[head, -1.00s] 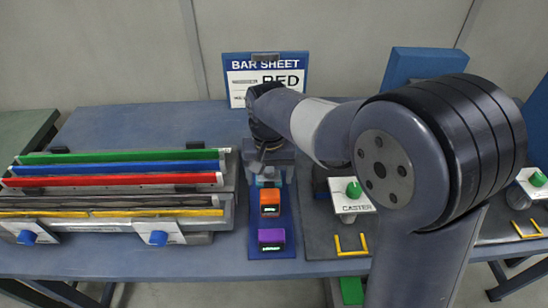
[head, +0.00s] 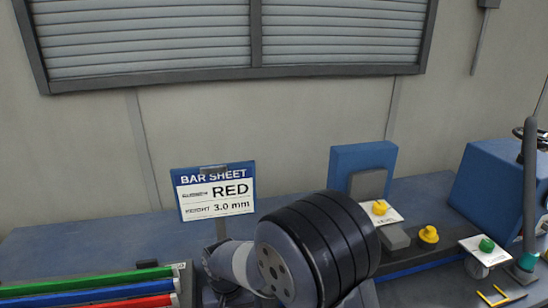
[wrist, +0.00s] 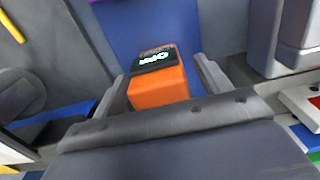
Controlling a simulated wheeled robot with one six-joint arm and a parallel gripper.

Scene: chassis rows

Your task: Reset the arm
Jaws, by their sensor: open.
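My gripper (wrist: 160,72) shows in the wrist view with its two fingers spread apart. An orange block (wrist: 160,88) with a dark, lit display on its top lies between or just beyond the fingers; I cannot tell whether either finger touches it. The block stands on a blue strip (wrist: 138,27). In the head view my arm shows at the bottom middle, and my gripper is out of the picture.
A bar sheet (head: 215,193) reads RED, 3.0 mm. Green (head: 85,282), blue (head: 90,297) and red bars lie at the lower left. A blue panel (head: 345,160), a yellow knob (head: 428,234) and a green knob (head: 487,245) stand to the right. A large blue machine (head: 490,190) is at the far right.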

